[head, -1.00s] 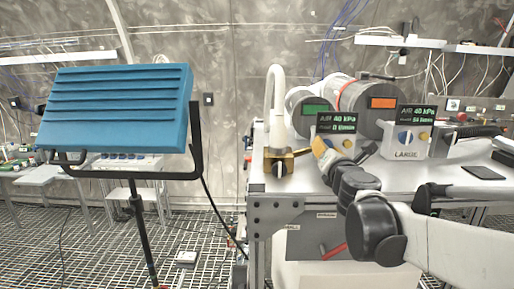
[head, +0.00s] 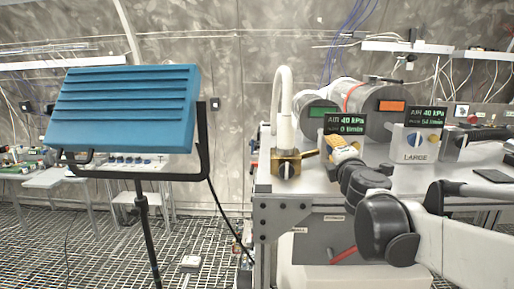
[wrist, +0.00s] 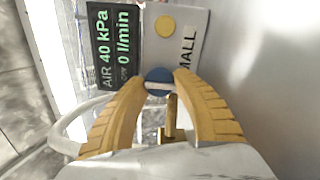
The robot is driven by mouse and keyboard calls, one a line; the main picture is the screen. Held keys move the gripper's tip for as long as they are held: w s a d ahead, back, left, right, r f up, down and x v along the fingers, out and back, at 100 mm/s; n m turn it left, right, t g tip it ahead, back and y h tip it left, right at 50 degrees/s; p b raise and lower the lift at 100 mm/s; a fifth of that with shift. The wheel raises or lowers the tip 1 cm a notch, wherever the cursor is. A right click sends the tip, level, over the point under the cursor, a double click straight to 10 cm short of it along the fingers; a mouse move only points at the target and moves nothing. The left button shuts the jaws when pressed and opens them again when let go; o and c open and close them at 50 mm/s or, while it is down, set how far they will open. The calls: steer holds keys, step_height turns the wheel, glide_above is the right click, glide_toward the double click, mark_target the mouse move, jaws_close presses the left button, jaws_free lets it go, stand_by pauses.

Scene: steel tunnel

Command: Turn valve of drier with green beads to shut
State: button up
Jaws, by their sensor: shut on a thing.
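The drier with green beads is the smaller grey cylinder with a green window (head: 322,111), at the back of the bench in the head view. In front of it, the SMALL panel's screen (wrist: 114,45) reads AIR 40 kPa and 0 l/min. Its blue round valve knob (wrist: 158,84) with a pale bar across it shows in the wrist view. My gripper (wrist: 160,79) has its yellow ribbed fingers closed around this knob, one on each side. In the head view my gripper (head: 343,150) hides the knob and most of the small panel.
To the right stand the drier with an orange window (head: 392,106) and the LARGE panel (head: 415,170) with its own blue knob. A brass fitting (head: 287,166) with a white hose is left of my gripper. A blue ribbed panel (head: 125,108) on a stand is far left.

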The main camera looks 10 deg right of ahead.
steer(key=shift+r, duration=0.1)
stand_by(0.3)
steer(key=o, duration=1.2)
steer(key=v, duration=1.2)
